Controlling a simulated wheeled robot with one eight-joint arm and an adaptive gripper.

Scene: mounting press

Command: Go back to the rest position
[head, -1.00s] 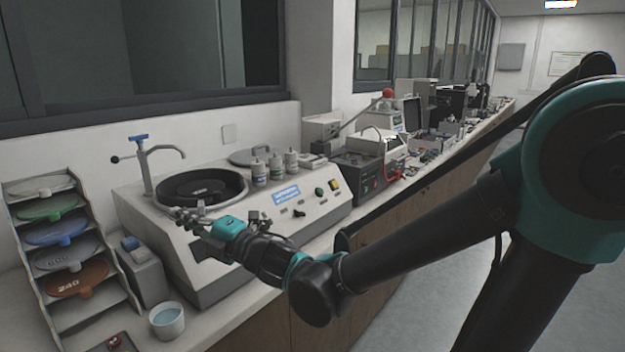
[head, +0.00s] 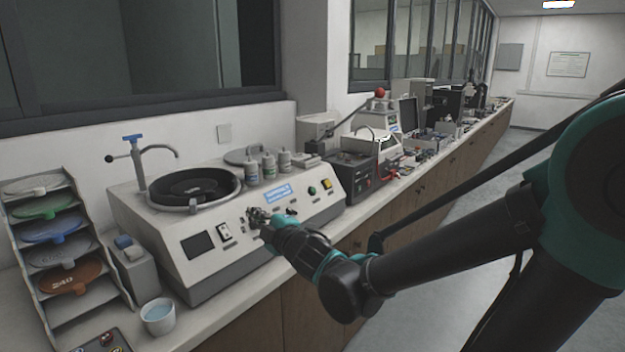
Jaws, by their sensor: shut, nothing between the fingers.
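My gripper (head: 257,217) is at the front of the grinding and polishing machine (head: 185,236), near the switches on its sloped panel. It is shut and holds nothing. I cannot tell whether its fingertips touch the panel. My arm reaches in from the right side of the picture, with the elbow joint low over the bench edge. The gripper hides a small part of the panel.
Several bottles (head: 269,166) stand behind the panel. Other instruments (head: 353,178) line the bench to the right. The floor (head: 415,290) beside the bench is clear.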

